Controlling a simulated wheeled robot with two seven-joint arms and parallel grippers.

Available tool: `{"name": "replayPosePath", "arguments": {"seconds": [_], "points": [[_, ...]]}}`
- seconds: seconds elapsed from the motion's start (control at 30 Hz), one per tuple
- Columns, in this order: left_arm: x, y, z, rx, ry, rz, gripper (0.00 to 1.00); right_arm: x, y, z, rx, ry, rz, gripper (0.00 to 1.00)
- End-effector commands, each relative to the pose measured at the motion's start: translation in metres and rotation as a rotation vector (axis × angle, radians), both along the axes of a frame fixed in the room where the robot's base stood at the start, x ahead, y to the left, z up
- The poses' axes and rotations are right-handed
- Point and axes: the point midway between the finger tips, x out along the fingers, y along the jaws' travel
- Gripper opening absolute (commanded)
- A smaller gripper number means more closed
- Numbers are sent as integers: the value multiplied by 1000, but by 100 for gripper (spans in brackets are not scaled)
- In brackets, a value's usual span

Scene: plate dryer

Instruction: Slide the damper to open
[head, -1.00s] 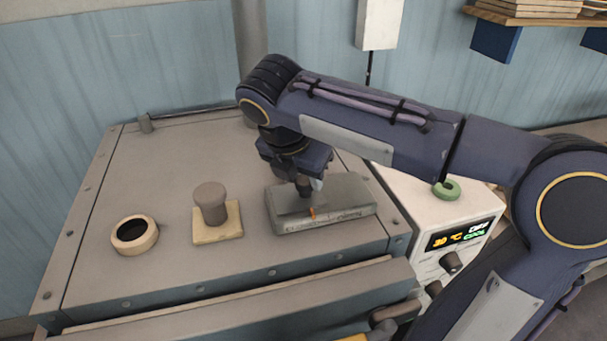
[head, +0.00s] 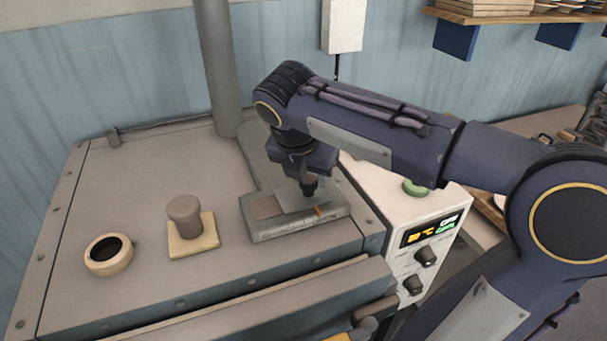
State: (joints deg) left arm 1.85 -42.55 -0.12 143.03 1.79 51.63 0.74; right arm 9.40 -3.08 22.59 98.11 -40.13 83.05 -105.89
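The damper is a grey rectangular housing (head: 285,228) on the dryer's top, with a sliding plate (head: 303,201) and an orange pointer mark (head: 319,211) on its right part. A brownish area (head: 266,207) shows at the housing's left, beside the plate. My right gripper (head: 309,183) points down at a dark knob on the plate. Its fingers are small and dark here, so I cannot tell whether they are shut on the knob. My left gripper is out of view.
A brown knob on a cream base (head: 207,240) and a cream ring (head: 108,255) stand left on the dryer top (head: 150,180). A grey pipe (head: 218,70) rises behind. A white control box (head: 405,205) with a display and knobs stands at the right.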

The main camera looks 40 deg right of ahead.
Motion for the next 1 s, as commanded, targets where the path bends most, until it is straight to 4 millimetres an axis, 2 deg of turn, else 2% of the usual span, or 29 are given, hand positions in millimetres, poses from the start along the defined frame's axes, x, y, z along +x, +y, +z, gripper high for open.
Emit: {"name": "replayPosePath", "arguments": {"seconds": [0.03, 0.1, 0.43, 0.57, 0.8, 1.0], "points": [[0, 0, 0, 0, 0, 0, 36, 0, 0, 0, 0, 0, -2, 45], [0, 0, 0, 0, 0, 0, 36, 0, 0, 0, 1, 0, -1, 55], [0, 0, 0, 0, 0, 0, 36, 0, 2, 3, 3, -1, 2, 55], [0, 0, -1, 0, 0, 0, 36, -3, 8, 19, 3, -5, 4, 55], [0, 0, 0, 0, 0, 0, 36, -11, 21, 57, 3, -4, 3, 55], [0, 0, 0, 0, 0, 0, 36, -15, 26, 71, 2, -1, 1, 55]]}}
